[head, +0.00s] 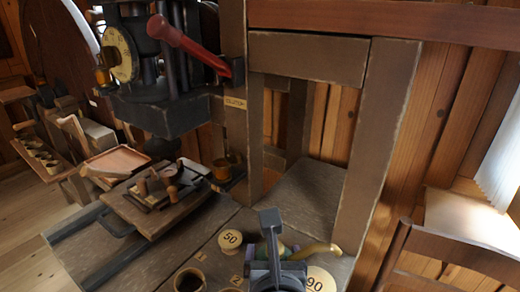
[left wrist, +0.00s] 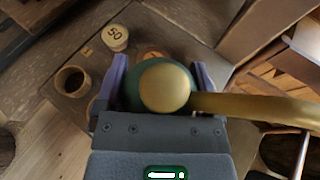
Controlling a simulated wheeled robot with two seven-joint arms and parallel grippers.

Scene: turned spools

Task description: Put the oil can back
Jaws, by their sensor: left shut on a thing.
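The oil can has a green body, a round brass top and a curved brass spout. In the head view its spout (head: 318,250) points right, and the body is mostly hidden behind my left gripper (head: 274,253). In the left wrist view the oil can (left wrist: 165,88) sits between the two purple fingers of the left gripper (left wrist: 162,78), which is shut on it. The spout runs out to the right there. I cannot tell whether the can touches the bench below. My right gripper is in neither view.
On the grey bench (head: 215,262) stand a spool marked 50 (head: 230,240), a round pot (head: 190,280) and a disc marked 90 (head: 318,279). A thick wooden post (head: 378,150) rises behind on the right. A tray of small tools (head: 155,197) lies at the left.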

